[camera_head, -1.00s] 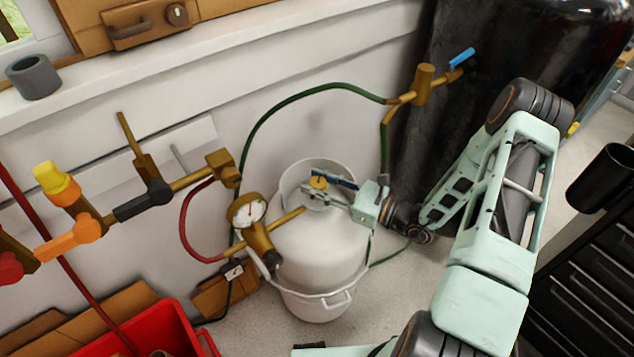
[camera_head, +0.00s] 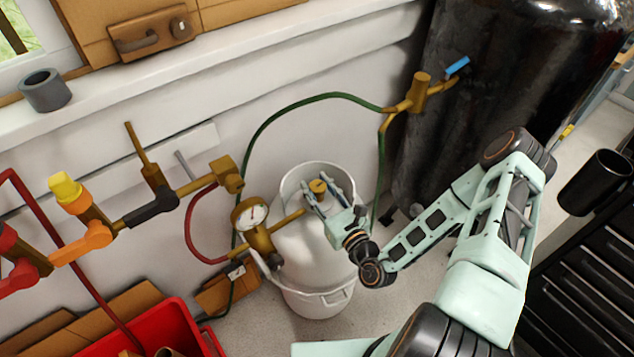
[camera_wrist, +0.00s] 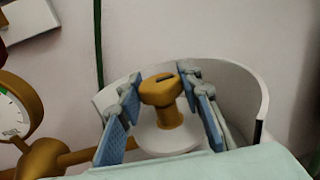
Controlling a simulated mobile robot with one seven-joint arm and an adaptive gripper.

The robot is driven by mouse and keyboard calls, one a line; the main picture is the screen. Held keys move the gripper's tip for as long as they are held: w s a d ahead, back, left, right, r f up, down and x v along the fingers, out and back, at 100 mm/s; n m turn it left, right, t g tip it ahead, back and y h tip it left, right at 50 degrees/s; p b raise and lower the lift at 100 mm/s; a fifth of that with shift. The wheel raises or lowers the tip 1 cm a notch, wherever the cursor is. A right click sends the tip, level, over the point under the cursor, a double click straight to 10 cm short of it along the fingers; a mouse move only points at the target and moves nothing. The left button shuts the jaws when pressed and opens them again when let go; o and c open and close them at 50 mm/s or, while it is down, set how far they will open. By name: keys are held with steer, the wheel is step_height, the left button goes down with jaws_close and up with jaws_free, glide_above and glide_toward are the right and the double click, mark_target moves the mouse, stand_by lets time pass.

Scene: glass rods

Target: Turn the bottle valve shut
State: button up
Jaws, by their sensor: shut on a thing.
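The bottle valve (camera_head: 318,186) is a small brass knob on top of the white gas bottle (camera_head: 312,245), inside its raised collar. In the wrist view the knob (camera_wrist: 162,90) has a dark slot in its top and stands between the blue finger pads. My gripper (camera_head: 319,190) reaches in from the lower right, its fingers on either side of the knob. It is shut on the valve; the exact contact is hard to see. The gripper's body hides the near part of the bottle's top.
A pressure gauge (camera_head: 250,213) and brass fitting sit close to the left of the bottle. A green hose (camera_head: 300,98) arches behind it to a brass valve with a blue handle (camera_head: 457,66). A dark tank (camera_head: 440,130) stands right, a red bin (camera_head: 165,325) lower left.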

steer(key=shift+m+h, duration=0.4)
steer(key=shift+h, duration=0.1)
steer(key=o, duration=1.2)
steer(key=shift+c, duration=0.2)
steer(key=shift+s, duration=0.1)
steer(key=v, duration=1.2)
steer(key=shift+f, duration=0.25)
steer(key=shift+a, duration=0.1)
